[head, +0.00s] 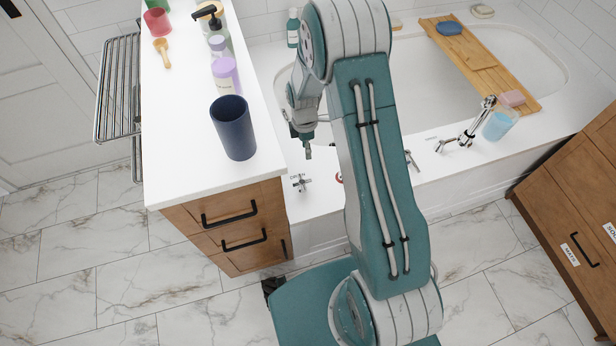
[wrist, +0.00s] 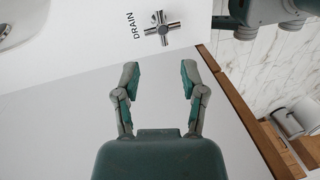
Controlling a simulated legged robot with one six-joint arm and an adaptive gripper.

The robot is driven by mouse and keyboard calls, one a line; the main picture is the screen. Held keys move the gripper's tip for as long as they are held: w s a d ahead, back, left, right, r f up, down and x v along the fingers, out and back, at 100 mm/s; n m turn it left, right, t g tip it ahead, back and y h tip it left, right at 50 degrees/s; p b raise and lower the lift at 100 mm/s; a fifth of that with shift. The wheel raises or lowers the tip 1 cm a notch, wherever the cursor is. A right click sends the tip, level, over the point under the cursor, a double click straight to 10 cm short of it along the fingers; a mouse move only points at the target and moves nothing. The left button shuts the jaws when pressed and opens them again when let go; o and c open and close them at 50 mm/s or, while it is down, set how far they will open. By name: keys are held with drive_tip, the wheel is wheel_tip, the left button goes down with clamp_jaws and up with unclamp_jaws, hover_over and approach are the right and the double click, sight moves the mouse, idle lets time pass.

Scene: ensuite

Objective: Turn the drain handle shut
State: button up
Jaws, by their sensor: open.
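The drain handle (head: 300,183) is a chrome cross-shaped knob on the white tub ledge, beside the vanity counter's corner. In the wrist view the drain handle (wrist: 163,28) sits near the top centre, with the printed word DRAIN to its left. My gripper (wrist: 160,72) is open and empty. Its two fingers point toward the handle, with a gap between their tips and the handle. In the head view my gripper (head: 307,150) hangs near the handle, partly seen edge-on. My arm hides part of the ledge.
The white vanity counter (head: 180,120) holds a dark blue cup (head: 233,127) and several bottles, close to my gripper's left. A chrome faucet (head: 470,128) and a pale blue cup (head: 500,122) stand on the ledge to the right. A wooden cabinet (head: 575,220) is at far right.

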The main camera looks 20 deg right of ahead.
drive_tip(key=n, duration=0.1)
approach(309, 180)
drive_tip(key=shift+g, duration=0.3)
drive_tip(key=f, duration=0.3)
drive_tip(key=s+f, duration=0.1)
drive_tip(key=f, duration=0.6)
drive_tip(key=shift+s+f, duration=0.15)
drive_tip(key=shift+f, duration=0.25)
drive_tip(key=shift+c, duration=0.3)
clamp_jaws()
